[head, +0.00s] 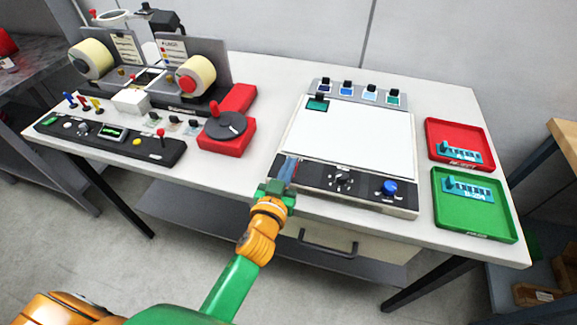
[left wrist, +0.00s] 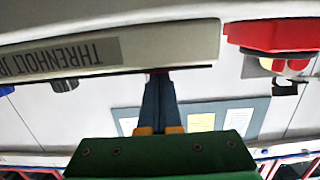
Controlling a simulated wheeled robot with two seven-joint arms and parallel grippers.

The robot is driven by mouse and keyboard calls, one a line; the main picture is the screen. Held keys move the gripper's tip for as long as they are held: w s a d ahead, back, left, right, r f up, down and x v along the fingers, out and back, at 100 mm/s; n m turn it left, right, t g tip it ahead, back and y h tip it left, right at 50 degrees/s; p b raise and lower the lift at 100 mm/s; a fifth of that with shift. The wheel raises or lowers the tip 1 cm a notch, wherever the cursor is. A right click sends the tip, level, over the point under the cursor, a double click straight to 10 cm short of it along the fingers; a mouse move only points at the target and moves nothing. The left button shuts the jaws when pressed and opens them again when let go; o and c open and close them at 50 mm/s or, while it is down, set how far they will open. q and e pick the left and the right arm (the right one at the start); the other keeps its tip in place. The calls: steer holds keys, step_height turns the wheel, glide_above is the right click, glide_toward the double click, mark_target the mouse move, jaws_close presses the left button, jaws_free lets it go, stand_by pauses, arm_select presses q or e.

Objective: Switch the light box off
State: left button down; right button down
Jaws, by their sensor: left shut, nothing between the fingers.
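The light box (head: 348,137) stands on the table with a plain white top panel; I cannot tell whether it is lit. Its dark control strip (head: 320,181) runs along the front edge, with a small black dial (head: 343,180) in the middle and a blue knob (head: 389,188) at the right. My left gripper (head: 289,170) is shut and empty at the strip's left end, hiding what lies there. In the left wrist view its closed fingers (left wrist: 160,100) point at the box's pale, labelled side (left wrist: 110,48). Contact is not clear. My right gripper is not in view.
Left of the box stand a red base with a dark disc (head: 226,130) and the rewinder with its paper rolls (head: 196,76). A red tray (head: 440,128) and a green tray (head: 476,228) lie to the right. A drawer handle (head: 328,243) juts out below the tabletop.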

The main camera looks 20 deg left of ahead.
arm_select(q)
steer(key=shift+f, duration=0.2)
step_height(320, 180, up, 5)
steer(key=p, duration=0.4)
steer(key=shift+w+p, duration=0.1)
steer(key=shift+p, duration=0.25)
steer(key=s+r+b, duration=0.1)
steer(key=s+r, duration=0.1)
steer(key=s, duration=0.7)
steer(key=shift+s+r+b, duration=0.15)
steer(key=shift+r+b, duration=0.05)
steer(key=shift+b, duration=0.1)
